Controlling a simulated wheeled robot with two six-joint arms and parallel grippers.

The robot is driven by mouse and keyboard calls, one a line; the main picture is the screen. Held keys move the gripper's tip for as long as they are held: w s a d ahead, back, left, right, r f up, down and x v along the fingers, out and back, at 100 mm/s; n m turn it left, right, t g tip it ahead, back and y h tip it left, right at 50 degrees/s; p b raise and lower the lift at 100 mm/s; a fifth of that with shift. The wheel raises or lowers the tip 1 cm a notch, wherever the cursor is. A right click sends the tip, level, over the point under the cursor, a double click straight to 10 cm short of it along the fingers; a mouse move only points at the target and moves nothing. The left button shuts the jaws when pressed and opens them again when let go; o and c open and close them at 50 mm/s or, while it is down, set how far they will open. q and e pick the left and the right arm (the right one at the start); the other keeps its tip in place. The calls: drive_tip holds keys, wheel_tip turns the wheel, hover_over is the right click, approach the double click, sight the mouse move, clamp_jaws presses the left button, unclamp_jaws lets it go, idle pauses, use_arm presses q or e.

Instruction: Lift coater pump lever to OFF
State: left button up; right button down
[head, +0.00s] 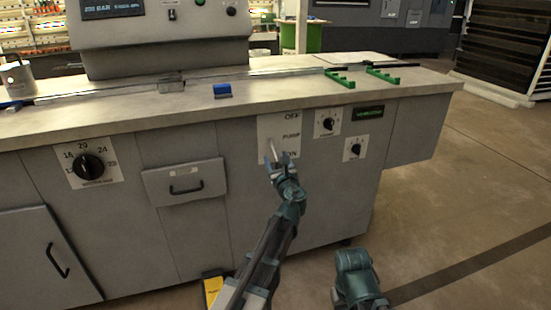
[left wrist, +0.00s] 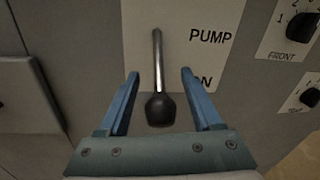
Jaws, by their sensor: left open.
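The pump lever (left wrist: 159,68) is a metal rod with a black knob (left wrist: 160,109) at its lower end, on a white label plate (head: 279,134) marked OFF, PUMP and ON. It hangs down, with the knob at about the height of ON. My left gripper (head: 277,159) is at the lower part of the plate. In the left wrist view its two blue fingers (left wrist: 157,80) are open, one on each side of the knob, with gaps on both sides. My right gripper is not clearly seen; a teal part of my right arm shows at the bottom of the head view.
Two small dials (head: 327,122) and (head: 354,149) and a green display (head: 367,113) are right of the plate. A drawer (head: 185,182) and a large dial (head: 90,167) are to its left. The countertop (head: 290,92) overhangs above. A yellow object (head: 213,290) is on the floor.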

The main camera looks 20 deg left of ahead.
use_arm(q)
drive_tip(key=shift+w+a, duration=0.3)
drive_tip(key=shift+w, duration=0.3)
drive_tip(key=shift+c, duration=0.2)
clamp_jaws()
idle(1.0)
